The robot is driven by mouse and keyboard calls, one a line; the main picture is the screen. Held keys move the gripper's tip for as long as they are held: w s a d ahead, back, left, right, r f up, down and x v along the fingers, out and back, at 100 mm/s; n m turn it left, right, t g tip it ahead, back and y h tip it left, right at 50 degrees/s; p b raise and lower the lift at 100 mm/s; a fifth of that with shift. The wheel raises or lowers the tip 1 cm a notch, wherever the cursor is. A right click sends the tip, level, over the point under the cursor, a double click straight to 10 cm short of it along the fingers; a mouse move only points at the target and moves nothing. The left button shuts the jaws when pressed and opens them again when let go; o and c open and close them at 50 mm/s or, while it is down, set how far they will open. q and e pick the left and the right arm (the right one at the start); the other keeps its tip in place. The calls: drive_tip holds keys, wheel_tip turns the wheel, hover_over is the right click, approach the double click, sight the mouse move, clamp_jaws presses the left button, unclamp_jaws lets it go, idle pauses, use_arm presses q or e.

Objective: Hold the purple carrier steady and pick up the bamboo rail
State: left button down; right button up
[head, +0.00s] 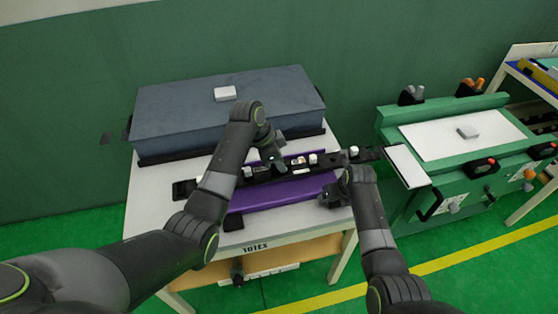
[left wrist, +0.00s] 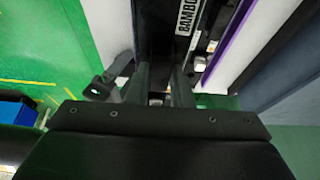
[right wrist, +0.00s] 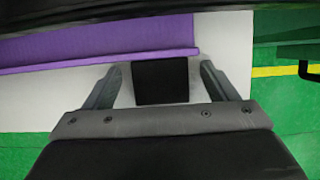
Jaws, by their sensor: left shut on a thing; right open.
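The purple carrier (head: 268,198) lies on the white table; in the right wrist view it is a long purple strip (right wrist: 100,45). The bamboo rail (head: 325,164), long and black with small pale pieces along it, crosses over the carrier and reaches past the table's right side. Its white "BAMBO" lettering shows in the left wrist view (left wrist: 165,30). My left gripper (head: 277,167) is shut on the rail near its middle. My right gripper (right wrist: 160,85) is open at the carrier's front right, with a black block (right wrist: 160,80) between its fingers; contact cannot be told.
A large grey-blue box (head: 180,120) with a small white block (head: 225,93) fills the table's back. A green bench (head: 450,190) with a pale panel and clamps stands to the right. Bare table top (head: 150,215) shows at the left.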

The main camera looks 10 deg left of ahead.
drive_tip(key=shift+r, duration=0.1)
drive_tip(key=v, duration=1.1)
drive_tip(key=shift+s+r, duration=0.25)
drive_tip(key=shift+r, duration=0.05)
drive_tip(key=shift+d, duration=0.1)
